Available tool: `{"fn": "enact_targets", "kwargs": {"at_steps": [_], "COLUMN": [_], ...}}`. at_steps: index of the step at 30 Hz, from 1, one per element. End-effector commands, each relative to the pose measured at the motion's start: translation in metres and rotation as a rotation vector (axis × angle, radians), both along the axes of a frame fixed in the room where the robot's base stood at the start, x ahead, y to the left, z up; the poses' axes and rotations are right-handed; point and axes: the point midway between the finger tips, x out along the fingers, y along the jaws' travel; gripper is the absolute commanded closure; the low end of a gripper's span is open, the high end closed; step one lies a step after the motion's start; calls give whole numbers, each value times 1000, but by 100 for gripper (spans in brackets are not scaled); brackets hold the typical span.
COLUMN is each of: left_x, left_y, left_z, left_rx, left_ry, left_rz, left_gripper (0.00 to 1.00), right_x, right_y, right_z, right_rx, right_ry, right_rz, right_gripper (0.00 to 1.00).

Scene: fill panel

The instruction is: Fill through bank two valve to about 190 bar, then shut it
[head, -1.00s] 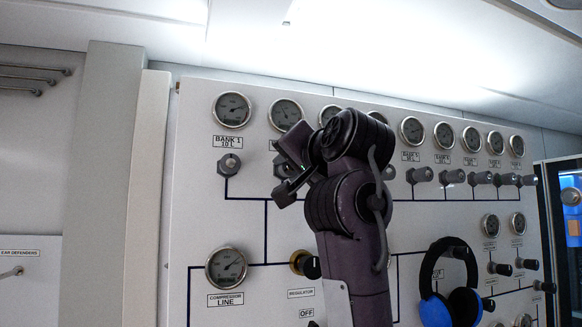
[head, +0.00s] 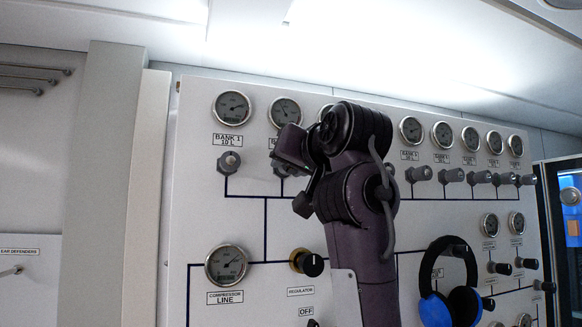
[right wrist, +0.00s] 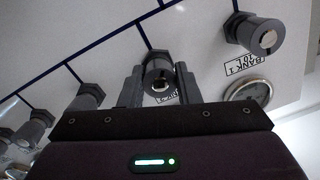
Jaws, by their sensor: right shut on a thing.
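The bank two valve (right wrist: 158,72) is a grey knob on a hex base, beside the bank one valve (right wrist: 262,37). My right gripper (right wrist: 160,82) has one finger on each side of this knob and is shut on it. In the head view my right gripper (head: 288,172) and arm cover most of the valve and its label. The bank two gauge (head: 285,111) shows above; its needle points to the upper left, but its figures are too small to read. My left gripper is not in view.
The bank one gauge (head: 231,108) and valve (head: 229,162) are just left. Several more gauges and valves run right along the panel. The compressor line gauge (head: 227,265) and regulator knob (head: 307,262) are below. Blue ear defenders (head: 436,311) hang at the lower right.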

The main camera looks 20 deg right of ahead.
Motion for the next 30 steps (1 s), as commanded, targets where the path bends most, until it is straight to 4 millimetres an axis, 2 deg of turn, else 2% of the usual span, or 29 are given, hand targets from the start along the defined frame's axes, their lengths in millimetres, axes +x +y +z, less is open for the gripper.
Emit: {"fn": "enact_targets", "kwargs": {"at_steps": [9, 22, 23, 27, 30], "left_x": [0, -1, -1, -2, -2], "left_y": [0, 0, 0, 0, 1], "left_z": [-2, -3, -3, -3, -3], "left_rx": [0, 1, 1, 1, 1], "left_ry": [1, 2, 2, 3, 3], "left_rz": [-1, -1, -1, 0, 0], "left_gripper": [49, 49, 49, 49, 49], "right_x": [1, 1, 1, 1, 1], "right_y": [0, 0, 0, 0, 0], "right_z": [-2, -2, -2, -2, -1], "right_rx": [-101, -110, -110, -110, -108], "right_ry": [2, 2, 2, 1, -1], "right_rz": [-1, 0, 0, 0, 0], "right_gripper": [93, 93, 68, 49, 49]}}
